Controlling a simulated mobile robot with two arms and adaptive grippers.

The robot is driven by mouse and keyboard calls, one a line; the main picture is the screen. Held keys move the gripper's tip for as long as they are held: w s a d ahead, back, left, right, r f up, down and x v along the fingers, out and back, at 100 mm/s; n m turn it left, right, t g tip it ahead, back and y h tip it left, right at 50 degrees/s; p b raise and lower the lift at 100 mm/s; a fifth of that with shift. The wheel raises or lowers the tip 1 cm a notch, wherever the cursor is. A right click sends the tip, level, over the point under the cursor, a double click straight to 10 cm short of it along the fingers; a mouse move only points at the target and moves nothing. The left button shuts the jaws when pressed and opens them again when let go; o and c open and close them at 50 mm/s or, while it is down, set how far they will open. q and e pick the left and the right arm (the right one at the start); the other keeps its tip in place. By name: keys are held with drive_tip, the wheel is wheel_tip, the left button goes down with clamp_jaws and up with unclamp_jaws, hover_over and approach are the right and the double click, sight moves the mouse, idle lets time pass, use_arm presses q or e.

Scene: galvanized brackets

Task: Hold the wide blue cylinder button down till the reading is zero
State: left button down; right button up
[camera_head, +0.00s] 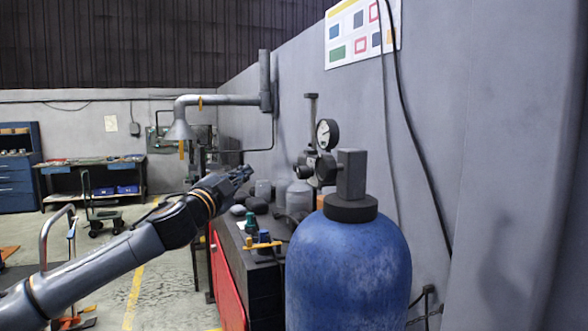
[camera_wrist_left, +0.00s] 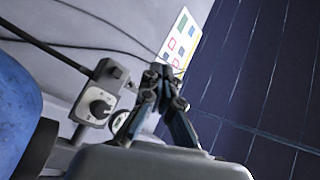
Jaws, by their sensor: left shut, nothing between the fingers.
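A wide blue cylinder (camera_head: 348,265) stands upright in the right foreground of the head view, with a dark collar and a grey valve block (camera_head: 351,175) on top. A round gauge (camera_head: 327,134) with a white face sits beside the valve; its reading is too small to tell. A thin upright stem with a flat cap (camera_head: 312,97) rises by the gauge; I cannot tell whether it is the button. My left gripper (camera_head: 247,171) is shut and empty, left of the valve and apart from it. The wrist view shows its closed fingers (camera_wrist_left: 161,72) and the blue cylinder (camera_wrist_left: 14,112).
A red-fronted bench (camera_head: 229,278) behind the cylinder carries grey containers (camera_head: 299,197), a green knob-like piece (camera_head: 250,224) and a small blue one (camera_head: 264,237). A grey wall (camera_head: 450,150) with hanging cables stands close on the right. Open floor (camera_head: 150,285) lies at the left.

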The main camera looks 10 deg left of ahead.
use_arm(q)
drive_tip(key=w+d, duration=0.5)
drive_tip(key=d, duration=0.2)
drive_tip(key=shift+d, duration=0.15)
idle(0.3)
idle(0.6)
drive_tip(key=shift+d, duration=0.15)
idle(0.7)
drive_tip(key=shift+w+d, duration=0.2)
drive_tip(key=shift+w+d, duration=0.3)
drive_tip(key=shift+d, duration=0.15)
idle(0.8)
drive_tip(key=shift+s+a, duration=0.1)
idle(1.6)
drive_tip(key=shift+s+a, duration=0.45)
drive_tip(key=shift+a, duration=0.25)
